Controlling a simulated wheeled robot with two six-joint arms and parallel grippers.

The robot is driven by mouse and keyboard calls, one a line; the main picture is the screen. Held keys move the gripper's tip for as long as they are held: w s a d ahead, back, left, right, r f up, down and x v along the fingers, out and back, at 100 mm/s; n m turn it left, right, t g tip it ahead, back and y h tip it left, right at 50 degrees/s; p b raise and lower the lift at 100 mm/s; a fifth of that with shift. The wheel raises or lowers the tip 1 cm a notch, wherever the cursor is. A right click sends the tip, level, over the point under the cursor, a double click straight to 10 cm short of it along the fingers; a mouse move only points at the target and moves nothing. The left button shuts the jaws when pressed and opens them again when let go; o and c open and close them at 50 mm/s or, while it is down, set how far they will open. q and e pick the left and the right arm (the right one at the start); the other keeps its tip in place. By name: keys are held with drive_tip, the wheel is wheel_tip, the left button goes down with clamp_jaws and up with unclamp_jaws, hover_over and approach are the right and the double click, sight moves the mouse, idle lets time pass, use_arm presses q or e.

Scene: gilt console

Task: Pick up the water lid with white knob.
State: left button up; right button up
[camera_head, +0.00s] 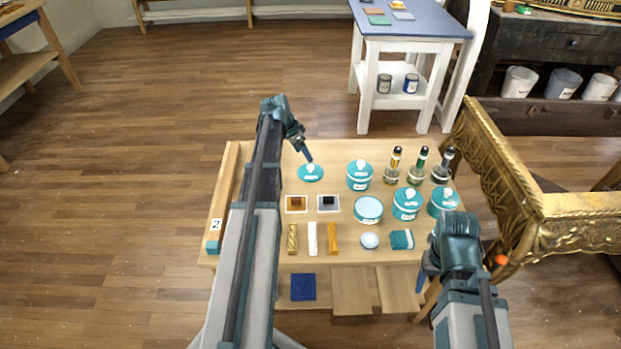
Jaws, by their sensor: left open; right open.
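A flat teal lid with a white knob (311,174) lies on the wooden table at its back left; its lettering is too small to read. My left gripper (308,157) is just above the knob, pointing down at it. It is open, and I cannot tell whether it touches the knob. A teal tin without a lid (368,209) stands nearer the middle, showing a pale top. My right gripper (426,280) is at the table's front right edge, away from the lid, open and empty; it is partly hidden by its own arm.
Lidded teal tins (360,178) and several dark-capped bottles (416,172) stand to the right. Two small square pans (328,204), bars (312,239), a white round piece (369,241) and a teal cloth (402,240) lie in front. A gilt console (510,200) borders the right.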

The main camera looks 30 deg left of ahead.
sight(310, 166)
use_arm(q)
drive_tip(key=b+x, duration=0.2)
drive_tip(key=x, duration=0.1)
drive_tip(key=shift+w+f, duration=0.1)
drive_tip(key=shift+f, duration=0.2)
drive_tip(key=b+x, duration=0.5)
drive_tip(key=shift+f, duration=0.15)
clamp_jaws()
